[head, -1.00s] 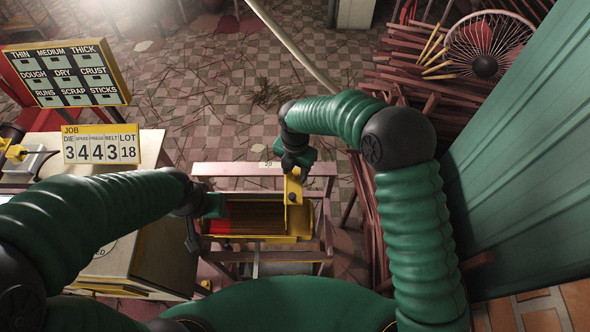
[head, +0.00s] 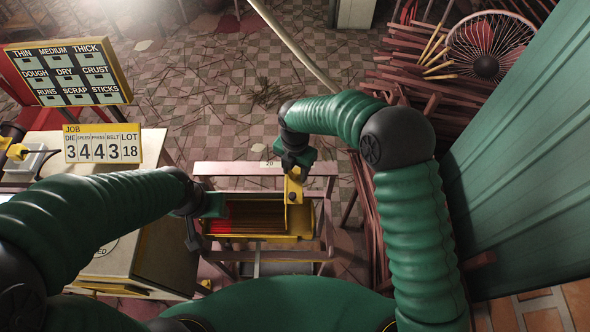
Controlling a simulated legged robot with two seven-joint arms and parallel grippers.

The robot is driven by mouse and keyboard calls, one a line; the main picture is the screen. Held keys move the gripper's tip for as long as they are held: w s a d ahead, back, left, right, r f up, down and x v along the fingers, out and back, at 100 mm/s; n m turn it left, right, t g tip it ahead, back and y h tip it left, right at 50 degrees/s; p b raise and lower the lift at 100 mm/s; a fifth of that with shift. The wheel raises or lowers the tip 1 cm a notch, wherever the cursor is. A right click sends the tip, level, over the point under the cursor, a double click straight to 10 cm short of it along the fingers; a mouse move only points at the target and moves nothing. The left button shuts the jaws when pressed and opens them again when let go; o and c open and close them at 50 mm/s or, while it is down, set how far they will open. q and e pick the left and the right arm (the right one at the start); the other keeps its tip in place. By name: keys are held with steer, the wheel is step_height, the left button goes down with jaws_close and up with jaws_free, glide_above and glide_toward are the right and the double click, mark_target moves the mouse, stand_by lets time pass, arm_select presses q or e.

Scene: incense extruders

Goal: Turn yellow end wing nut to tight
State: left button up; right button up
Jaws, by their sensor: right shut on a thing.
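A yellow end piece (head: 293,188) stands at the right end of a yellow-framed tray (head: 262,237), with a small dark knob (head: 292,198) on its face. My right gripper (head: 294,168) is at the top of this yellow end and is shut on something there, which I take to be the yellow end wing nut. The nut itself is hidden by the fingers, so its angle cannot be read. My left gripper (head: 204,222) is at the tray's left end, beside a red part (head: 220,222). Its fingers are dark and partly hidden, so I cannot tell whether they are open.
The tray holds brown sticks (head: 257,216) and rests on a pinkish wooden stand (head: 240,169). A bench (head: 120,262) with a job board (head: 103,145) is at left. Stacked sticks and a fan (head: 485,66) stand at back right, near a green corrugated panel (head: 530,170).

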steer(key=shift+w+r, duration=0.1)
stand_by(0.7)
steer(key=o, duration=1.4)
steer(key=shift+c, duration=0.2)
step_height(320, 180, up, 17)
steer(key=shift+f+b, duration=0.2)
steer(key=shift+b, duration=0.1)
steer(key=shift+n, duration=0.7)
step_height(320, 180, down, 17)
steer(key=p, duration=1.1)
steer(key=shift+p, duration=0.3)
